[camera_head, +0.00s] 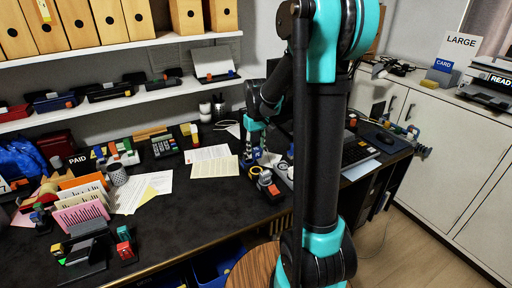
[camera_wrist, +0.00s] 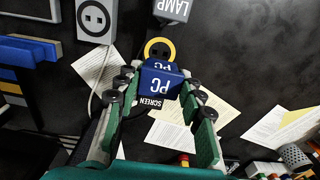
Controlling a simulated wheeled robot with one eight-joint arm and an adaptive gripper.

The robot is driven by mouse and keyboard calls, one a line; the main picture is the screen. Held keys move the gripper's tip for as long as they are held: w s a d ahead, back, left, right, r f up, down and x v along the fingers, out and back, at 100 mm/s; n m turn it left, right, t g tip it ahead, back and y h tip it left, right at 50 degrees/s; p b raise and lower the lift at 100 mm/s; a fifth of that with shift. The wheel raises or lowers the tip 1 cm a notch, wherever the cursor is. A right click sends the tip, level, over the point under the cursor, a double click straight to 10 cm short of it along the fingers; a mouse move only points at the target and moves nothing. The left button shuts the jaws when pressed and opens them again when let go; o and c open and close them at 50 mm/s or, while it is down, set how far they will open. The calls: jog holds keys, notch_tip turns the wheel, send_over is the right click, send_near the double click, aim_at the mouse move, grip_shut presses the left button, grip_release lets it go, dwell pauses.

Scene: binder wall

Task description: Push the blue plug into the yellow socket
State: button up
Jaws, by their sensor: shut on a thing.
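The blue plug (camera_wrist: 161,88), marked PC, is held between the green fingers of my gripper (camera_wrist: 157,80) in the wrist view. The yellow socket (camera_wrist: 158,47) shows as a yellow ring with a dark middle just beyond the plug. The plug overlaps the ring's near edge in that picture. I cannot tell whether they touch. In the head view my gripper (camera_head: 249,155) hangs low over the right part of the dark desk, and the plug is too small to make out there. A black SCREEN label (camera_wrist: 149,102) shows below the plug.
A grey block marked LAMP (camera_wrist: 172,8) stands close beyond the socket. Paper sheets (camera_head: 212,160) lie on the desk (camera_head: 190,215). A keyboard (camera_head: 357,153) is at the right.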

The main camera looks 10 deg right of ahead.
aim_at(256, 158)
jog(key=shift+f, duration=2.1)
jog(key=shift+f, duration=1.25)
jog(key=o, duration=1.2)
jog(key=shift+o, duration=0.2)
jog(key=shift+r, duration=0.15)
notch_tip(256, 158, up, 12)
jog(key=shift+f, duration=0.15)
jog(key=shift+s, duration=0.15)
jog(key=s+d+f+m+t, duration=0.1)
jog(key=s+f, duration=0.4)
jog(key=s, duration=0.6)
jog(key=s+d+f+m+t, duration=0.2)
jog(key=s+f, duration=0.3)
jog(key=s, duration=0.5)
jog(key=shift+s+d+m+t, duration=0.3)
jog(key=shift+s+d+t, duration=0.1)
jog(key=shift+d+t, duration=0.2)
